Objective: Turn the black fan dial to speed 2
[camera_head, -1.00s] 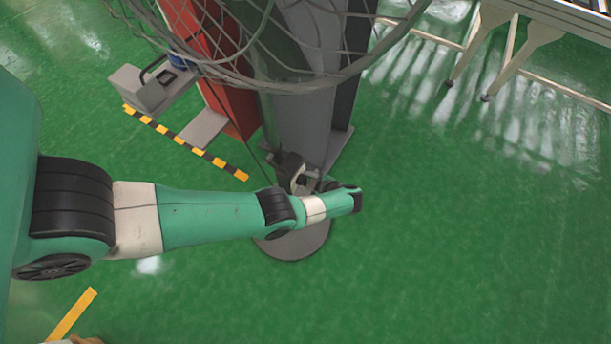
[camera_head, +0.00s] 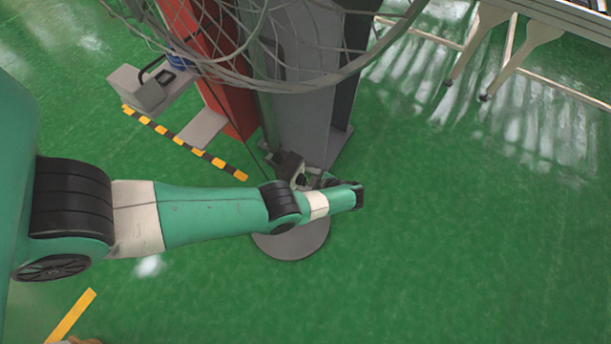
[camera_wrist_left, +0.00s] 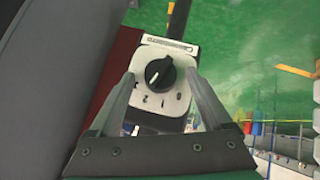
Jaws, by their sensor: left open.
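The black fan dial (camera_wrist_left: 160,73) sits on a pale square plate (camera_wrist_left: 178,105) on the fan's control box. In the left wrist view its white pointer mark slants to the lower left. Small numbers lie below the dial; one looks like a 2, the others are hard to read. My left gripper (camera_wrist_left: 162,77) is open, with one finger on each side of the dial; I cannot tell whether they touch it. In the head view the left gripper (camera_head: 300,178) is at the fan's pole, and my wrist partly hides the box. My right gripper is out of view.
The fan's wire cage (camera_head: 270,70) hangs over the arm, and its round grey base (camera_head: 292,243) stands below. A grey column (camera_head: 305,125) and a red panel (camera_head: 228,105) stand close behind. Green floor (camera_head: 450,240) is clear to the right.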

